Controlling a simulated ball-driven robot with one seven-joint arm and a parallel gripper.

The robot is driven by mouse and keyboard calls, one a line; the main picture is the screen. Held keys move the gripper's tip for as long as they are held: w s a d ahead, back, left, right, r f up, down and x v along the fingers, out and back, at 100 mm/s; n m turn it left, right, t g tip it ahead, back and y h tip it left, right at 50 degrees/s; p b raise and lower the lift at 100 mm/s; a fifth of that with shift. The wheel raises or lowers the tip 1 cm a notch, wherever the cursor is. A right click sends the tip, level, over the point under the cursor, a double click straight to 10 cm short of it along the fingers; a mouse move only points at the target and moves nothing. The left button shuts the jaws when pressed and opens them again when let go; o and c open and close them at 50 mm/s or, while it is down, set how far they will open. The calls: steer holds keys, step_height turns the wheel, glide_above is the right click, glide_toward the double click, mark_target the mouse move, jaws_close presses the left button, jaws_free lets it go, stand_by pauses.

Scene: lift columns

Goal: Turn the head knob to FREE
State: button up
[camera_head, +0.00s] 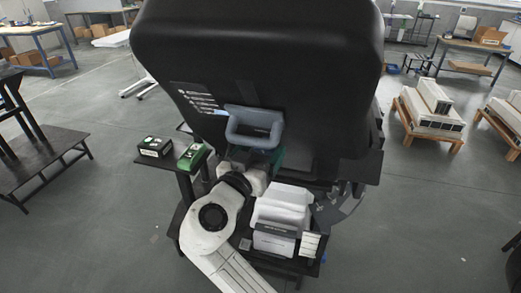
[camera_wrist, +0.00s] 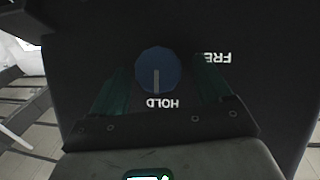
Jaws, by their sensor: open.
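The head knob (camera_wrist: 157,72) is a round blue dial on a dark panel in the wrist view. Its pale pointer line points down toward the word HOLD (camera_wrist: 162,103), which appears upside down. The word FREE (camera_wrist: 215,58) is to the right, partly covered by a finger. My gripper (camera_wrist: 163,78) is open, with one green finger on each side of the knob; I cannot tell whether they touch it. In the head view my gripper (camera_head: 262,160) is below a blue-grey loop handle (camera_head: 240,138) on the big black head (camera_head: 300,60); the knob is hidden there.
A small black box (camera_head: 155,147) and a green box (camera_head: 193,157) are on a dark stand left of my arm. Pallets with white units (camera_head: 430,108) are at the right. Open floor lies on both sides.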

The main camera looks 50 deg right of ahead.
steer(key=c, duration=1)
steer(key=shift+c, duration=0.2)
